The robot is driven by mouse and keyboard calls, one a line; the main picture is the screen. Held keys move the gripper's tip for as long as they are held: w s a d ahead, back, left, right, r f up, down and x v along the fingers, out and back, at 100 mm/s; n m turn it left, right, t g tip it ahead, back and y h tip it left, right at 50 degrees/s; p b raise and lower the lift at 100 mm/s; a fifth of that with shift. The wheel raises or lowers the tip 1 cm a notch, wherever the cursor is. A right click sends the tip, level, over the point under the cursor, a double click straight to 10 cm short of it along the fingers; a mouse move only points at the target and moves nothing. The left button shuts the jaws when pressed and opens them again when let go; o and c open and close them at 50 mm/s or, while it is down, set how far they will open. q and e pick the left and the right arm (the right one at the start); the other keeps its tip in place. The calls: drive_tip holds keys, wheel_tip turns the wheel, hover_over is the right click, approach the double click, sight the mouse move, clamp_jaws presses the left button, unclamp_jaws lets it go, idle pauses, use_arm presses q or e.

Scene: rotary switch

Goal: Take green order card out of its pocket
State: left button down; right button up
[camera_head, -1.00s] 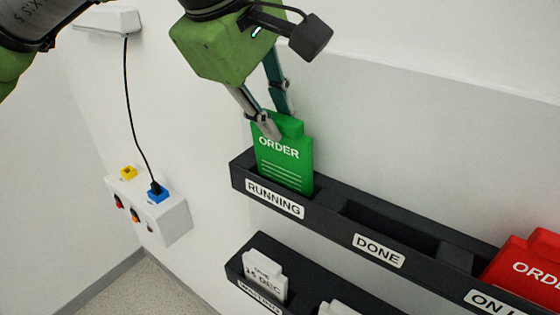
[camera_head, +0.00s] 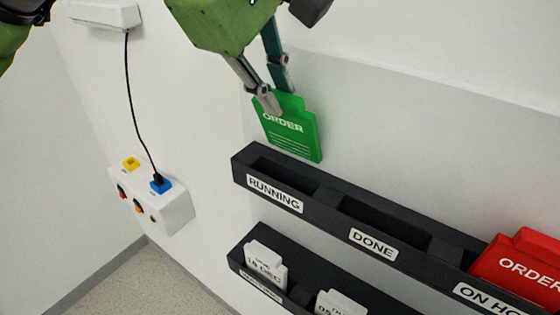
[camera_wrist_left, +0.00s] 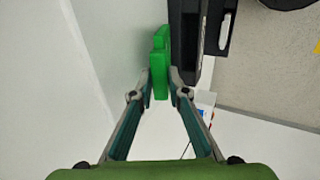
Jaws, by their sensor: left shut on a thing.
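The green order card (camera_head: 288,136) hangs from my left gripper (camera_head: 274,100), above the RUNNING pocket of the dark wall rack. My left gripper is shut on the card's upper part. The card's lower edge is clear of the rack, and the RUNNING pocket (camera_head: 275,193) below it is empty. In the left wrist view the card (camera_wrist_left: 160,62) sits between the two fingertips (camera_wrist_left: 160,82), with the dark rack (camera_wrist_left: 184,30) just beyond it. My right gripper is not in view.
The DONE pocket (camera_head: 373,243) is empty. A red order card (camera_head: 520,262) stands in the ON HOLD pocket. A lower rack (camera_head: 250,237) holds white date cards. A white switch box (camera_head: 152,202) with a plugged cable is on the wall at left.

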use_arm(q)
drive_tip(key=s+a+b, duration=0.3)
drive_tip(key=s+a, duration=0.1)
drive_tip(key=s, duration=0.1)
drive_tip(key=shift+s, duration=0.3)
idle(0.4)
drive_tip(key=shift+f, duration=0.15)
